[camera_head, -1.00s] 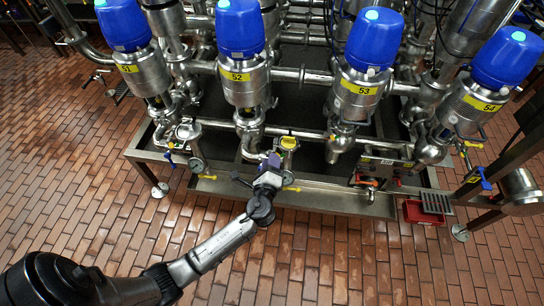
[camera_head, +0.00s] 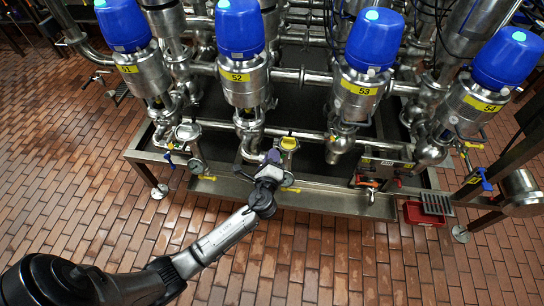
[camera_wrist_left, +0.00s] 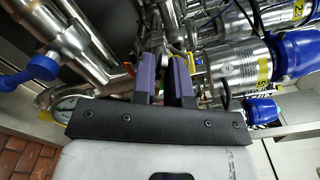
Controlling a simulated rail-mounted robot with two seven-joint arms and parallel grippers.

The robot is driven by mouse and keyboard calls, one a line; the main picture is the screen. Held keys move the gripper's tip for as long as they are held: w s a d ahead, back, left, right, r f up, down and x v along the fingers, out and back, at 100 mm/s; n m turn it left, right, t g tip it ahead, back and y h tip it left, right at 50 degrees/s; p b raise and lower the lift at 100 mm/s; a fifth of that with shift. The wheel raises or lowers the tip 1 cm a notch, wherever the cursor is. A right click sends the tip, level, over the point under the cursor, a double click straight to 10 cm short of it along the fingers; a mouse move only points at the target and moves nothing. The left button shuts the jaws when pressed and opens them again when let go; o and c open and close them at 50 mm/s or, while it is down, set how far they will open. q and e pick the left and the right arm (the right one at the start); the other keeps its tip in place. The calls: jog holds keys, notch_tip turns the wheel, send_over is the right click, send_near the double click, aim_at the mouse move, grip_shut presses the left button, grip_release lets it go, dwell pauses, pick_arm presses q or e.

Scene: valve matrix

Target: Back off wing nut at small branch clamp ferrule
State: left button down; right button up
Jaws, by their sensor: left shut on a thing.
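My left gripper (camera_head: 272,157) is at the front edge of the skid, below the valve labelled 52. In the left wrist view its two purple fingers (camera_wrist_left: 165,72) point into the pipework with a narrow gap between them. It is shut on a small part, taken to be the wing nut, which the fingers and the view angle mostly hide. A yellow-topped small branch fitting (camera_head: 288,143) stands just right of the fingertips in the head view. The clamp ferrule itself cannot be made out clearly. My right gripper is not in view.
Steel valves with blue heads, such as valve 52 (camera_head: 240,75) and valve 53 (camera_head: 358,95), rise close behind the gripper. A red bin (camera_head: 420,213) stands at the right. A round gauge (camera_wrist_left: 65,104) shows left of the fingers in the wrist view. The tiled floor in front is clear.

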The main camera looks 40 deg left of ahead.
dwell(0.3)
pick_arm(q)
jog(key=shift+f+n+b, duration=0.15)
jog(key=shift+n+b, duration=0.6)
jog(key=shift+n, duration=0.15)
jog(key=n+b, duration=0.2)
jog(key=n, duration=0.2)
jog(key=shift+f+n+b, duration=0.1)
jog(key=shift+n+b, duration=0.2)
jog(key=shift+b, duration=0.05)
jog(key=n+b, duration=0.1)
jog(key=n, duration=0.2)
jog(key=shift+n+b, duration=0.55)
jog(key=shift+n, duration=0.75)
